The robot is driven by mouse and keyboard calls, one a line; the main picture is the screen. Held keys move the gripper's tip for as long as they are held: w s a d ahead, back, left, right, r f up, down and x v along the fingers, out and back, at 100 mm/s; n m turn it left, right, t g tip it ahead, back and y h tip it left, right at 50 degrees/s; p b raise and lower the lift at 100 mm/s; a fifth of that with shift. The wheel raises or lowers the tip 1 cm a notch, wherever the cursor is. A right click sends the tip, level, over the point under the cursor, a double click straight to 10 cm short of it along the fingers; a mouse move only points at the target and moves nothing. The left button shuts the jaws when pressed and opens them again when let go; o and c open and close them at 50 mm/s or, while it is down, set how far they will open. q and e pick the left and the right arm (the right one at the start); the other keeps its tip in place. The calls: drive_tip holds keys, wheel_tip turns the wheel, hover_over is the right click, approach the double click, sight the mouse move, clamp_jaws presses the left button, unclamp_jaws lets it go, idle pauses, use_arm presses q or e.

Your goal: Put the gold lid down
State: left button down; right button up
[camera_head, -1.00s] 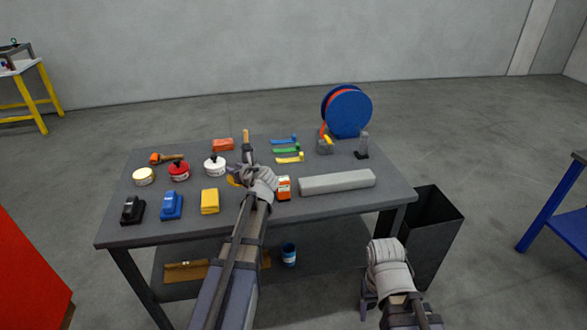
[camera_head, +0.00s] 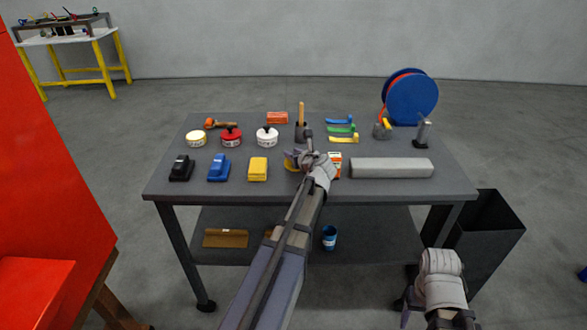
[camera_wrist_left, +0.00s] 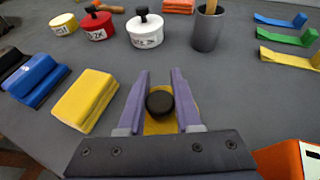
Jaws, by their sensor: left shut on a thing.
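My left gripper (camera_head: 297,157) is shut on the gold lid (camera_head: 291,166), by its black knob (camera_wrist_left: 160,103). In the left wrist view the purple fingers stand on both sides of the knob, and the lid (camera_wrist_left: 158,126) shows below it, partly hidden. The lid is over or on the grey table (camera_head: 305,195), between the yellow block (camera_head: 258,169) and the orange-white box (camera_head: 335,166); I cannot tell whether it touches. A cream tin with a yellow top (camera_head: 196,139) stands back left. My right gripper (camera_head: 404,307) is low, in front of the table, mostly hidden.
A red tin (camera_head: 231,138) and a white tin (camera_head: 267,137) have black knobs. A dark cup (camera_head: 301,132) stands behind my left gripper. Blue (camera_head: 219,168) and black (camera_head: 181,169) blocks are left. A grey bar (camera_head: 391,168) lies right. The front strip of table is clear.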

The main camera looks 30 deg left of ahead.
use_arm(q)
drive_tip(key=shift+f+b, duration=1.75)
drive_tip(key=shift+b, duration=0.05)
drive_tip(key=shift+f, duration=0.15)
drive_tip(key=c, duration=0.6)
unclamp_jaws()
drive_tip(key=shift+r, duration=0.3)
drive_tip(key=p+v, duration=0.2)
drive_tip(key=v, duration=0.4)
drive_tip(key=p+v, duration=0.2)
drive_tip(key=v, duration=0.4)
drive_tip(key=shift+s+f+p, duration=0.1)
drive_tip(key=shift+f+p, duration=0.15)
drive_tip(key=shift+p, duration=0.05)
